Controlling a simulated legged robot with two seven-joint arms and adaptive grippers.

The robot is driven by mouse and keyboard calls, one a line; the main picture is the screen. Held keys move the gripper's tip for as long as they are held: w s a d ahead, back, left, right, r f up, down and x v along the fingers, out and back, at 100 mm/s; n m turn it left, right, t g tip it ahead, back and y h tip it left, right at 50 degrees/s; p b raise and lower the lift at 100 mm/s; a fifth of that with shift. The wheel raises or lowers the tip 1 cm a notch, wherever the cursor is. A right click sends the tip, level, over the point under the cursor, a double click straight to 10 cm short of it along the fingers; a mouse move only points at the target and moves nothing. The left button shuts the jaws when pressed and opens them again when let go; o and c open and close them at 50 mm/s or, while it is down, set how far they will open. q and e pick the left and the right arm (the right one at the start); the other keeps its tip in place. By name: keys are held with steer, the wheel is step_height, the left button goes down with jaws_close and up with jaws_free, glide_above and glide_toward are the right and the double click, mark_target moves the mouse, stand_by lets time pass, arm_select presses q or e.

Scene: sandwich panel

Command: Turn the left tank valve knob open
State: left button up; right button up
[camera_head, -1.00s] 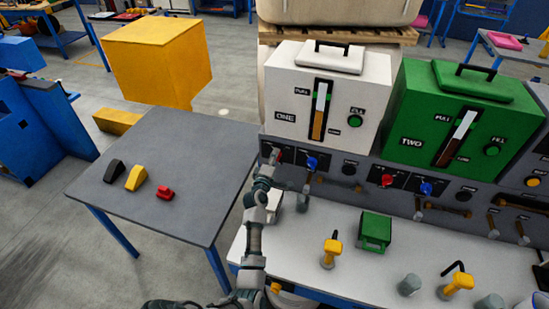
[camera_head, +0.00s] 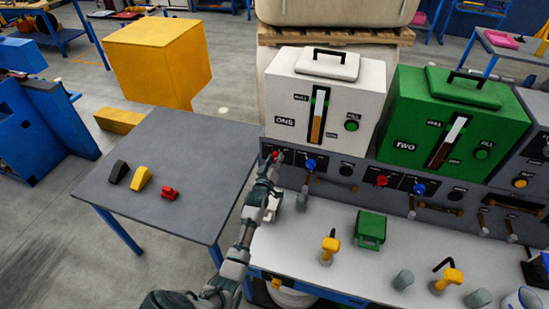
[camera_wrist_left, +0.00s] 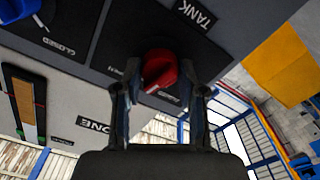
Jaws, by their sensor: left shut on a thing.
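The red valve knob (camera_head: 279,155) is at the left end of the dark panel below the white tank ONE (camera_head: 325,100). My left gripper (camera_head: 273,164) is at this knob. In the left wrist view the red knob (camera_wrist_left: 158,70) sits between the two fingers of my left gripper (camera_wrist_left: 160,84), which is shut on it. The panel labels are upside down there, with an OPEN mark beside the knob. The knob's exact turn angle is hard to tell. My right gripper is not in view.
A blue knob (camera_head: 309,164) is just right of the red one and also shows in the left wrist view (camera_wrist_left: 18,8). The green tank TWO (camera_head: 410,115) has its own red knob (camera_head: 382,181) and blue knob (camera_head: 419,188). A green box (camera_head: 370,230) stands on the white bench.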

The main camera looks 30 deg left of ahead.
arm_select(q)
steer(key=m, duration=0.1)
steer(key=f+m+p, duration=0.1)
steer(key=shift+s+d+m, duration=0.1)
steer(key=shift+m, duration=0.3)
steer(key=shift+m+p, duration=0.5)
steer(key=shift+m, duration=1.1)
steer(key=o, duration=0.9)
steer(key=shift+o, duration=1.2)
steer(key=shift+r, duration=0.15)
